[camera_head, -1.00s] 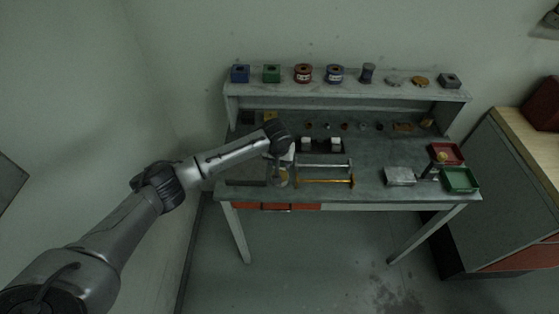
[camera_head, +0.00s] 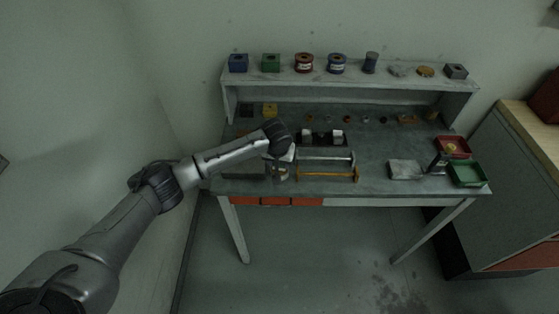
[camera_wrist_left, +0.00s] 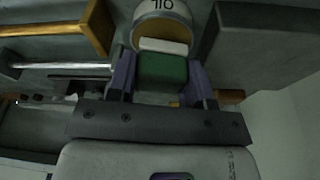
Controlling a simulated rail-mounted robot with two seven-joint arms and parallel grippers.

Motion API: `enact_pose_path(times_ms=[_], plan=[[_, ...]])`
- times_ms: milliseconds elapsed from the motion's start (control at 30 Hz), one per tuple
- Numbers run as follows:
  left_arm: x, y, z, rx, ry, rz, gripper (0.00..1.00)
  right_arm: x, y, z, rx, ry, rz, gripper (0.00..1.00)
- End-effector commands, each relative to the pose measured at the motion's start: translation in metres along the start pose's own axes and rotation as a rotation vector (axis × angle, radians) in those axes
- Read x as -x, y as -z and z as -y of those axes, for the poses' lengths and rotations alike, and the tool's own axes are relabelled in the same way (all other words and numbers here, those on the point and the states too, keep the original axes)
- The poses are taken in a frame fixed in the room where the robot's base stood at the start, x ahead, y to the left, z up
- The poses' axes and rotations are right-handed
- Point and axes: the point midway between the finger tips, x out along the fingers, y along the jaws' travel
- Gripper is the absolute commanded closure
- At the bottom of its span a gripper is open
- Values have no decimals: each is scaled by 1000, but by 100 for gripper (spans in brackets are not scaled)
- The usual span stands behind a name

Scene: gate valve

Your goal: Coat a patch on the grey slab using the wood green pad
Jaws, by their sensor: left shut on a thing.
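My left gripper (camera_wrist_left: 163,80) is shut on the green pad (camera_wrist_left: 162,72), which sits between its purple fingers with a pale strip along its far edge. In the head view the same gripper (camera_head: 282,172) is low over the front left of the workbench, and the pad cannot be made out. A round tin marked OIL (camera_wrist_left: 162,15) is just beyond the pad; I cannot tell whether they touch. A dark grey slab (camera_wrist_left: 262,45) lies beside the tin, and in the head view it is left of the gripper (camera_head: 243,171). My right gripper is out of view.
Silver and yellow bars (camera_head: 325,177) stand just right of the gripper. A lighter grey block (camera_head: 405,170), a red tray (camera_head: 453,155) and a green tray (camera_head: 468,183) are at the right. A back shelf (camera_head: 350,88) holds spools and blocks.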

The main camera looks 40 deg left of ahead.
Motion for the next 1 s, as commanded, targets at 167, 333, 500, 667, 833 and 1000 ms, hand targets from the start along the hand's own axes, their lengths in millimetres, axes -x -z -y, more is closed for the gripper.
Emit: enact_pose_path(times_ms=[167,333,500,667,833,1000], plan=[[0,0,0,0,0,0,72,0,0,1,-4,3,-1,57],[0,0,0,0,0,0,72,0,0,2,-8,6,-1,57],[-1,0,0,0,0,0,72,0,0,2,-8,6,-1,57],[-2,0,0,0,0,0,72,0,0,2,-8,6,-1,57],[-4,-1,0,0,0,0,72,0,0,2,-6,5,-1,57],[-6,-1,0,0,0,0,72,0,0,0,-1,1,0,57]])
